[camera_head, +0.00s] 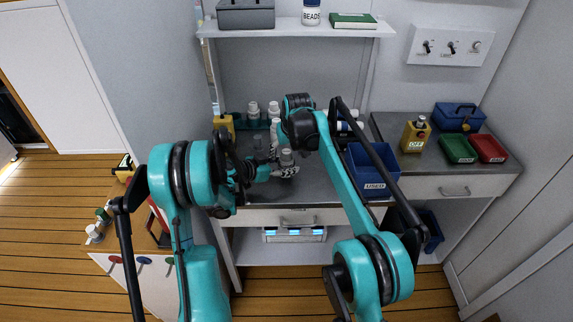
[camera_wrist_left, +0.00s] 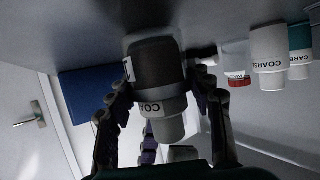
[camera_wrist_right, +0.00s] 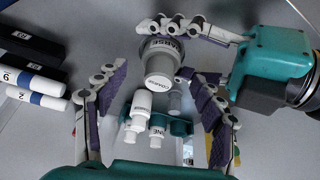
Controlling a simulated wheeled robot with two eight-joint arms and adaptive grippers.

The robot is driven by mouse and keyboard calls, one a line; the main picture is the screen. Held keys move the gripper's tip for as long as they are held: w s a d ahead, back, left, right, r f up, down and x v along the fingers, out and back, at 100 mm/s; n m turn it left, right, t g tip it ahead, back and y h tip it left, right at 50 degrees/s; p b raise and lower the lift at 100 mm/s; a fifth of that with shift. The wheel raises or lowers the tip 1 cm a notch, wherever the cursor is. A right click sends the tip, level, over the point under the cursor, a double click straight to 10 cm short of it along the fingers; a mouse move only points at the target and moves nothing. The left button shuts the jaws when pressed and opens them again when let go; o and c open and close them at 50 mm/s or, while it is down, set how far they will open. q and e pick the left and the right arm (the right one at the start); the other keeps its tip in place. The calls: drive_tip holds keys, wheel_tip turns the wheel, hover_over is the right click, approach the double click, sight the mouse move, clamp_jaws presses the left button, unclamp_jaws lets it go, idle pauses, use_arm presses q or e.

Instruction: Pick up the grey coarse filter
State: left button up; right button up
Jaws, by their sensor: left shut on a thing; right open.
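The grey coarse filter (camera_wrist_left: 155,62), dark grey with a white labelled collar, is between the fingers of my left gripper (camera_wrist_left: 160,88), which is shut on it. In the head view the filter (camera_head: 286,157) is over the counter. My right gripper (camera_wrist_right: 155,88) is open and empty, one finger on each side of the picture, with the filter beyond the gap. Its fingers are hidden in the head view.
White cartridges stand in a teal rack (camera_wrist_right: 178,127) at the counter's back. A blue bin labelled USED (camera_head: 371,185) stands right of my right arm. Cylinders with blue bands (camera_wrist_right: 32,88) lie at left in the right wrist view.

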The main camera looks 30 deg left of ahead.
drive_tip(key=shift+x, duration=1.25)
clamp_jaws()
drive_tip(key=shift+r, duration=3.6)
drive_tip(key=s+d, duration=1.2)
drive_tip(key=d, duration=0.1)
drive_tip(key=shift+s, duration=0.25)
drive_tip(key=shift+f, duration=0.1)
use_arm(q)
drive_tip(key=o, duration=1.3)
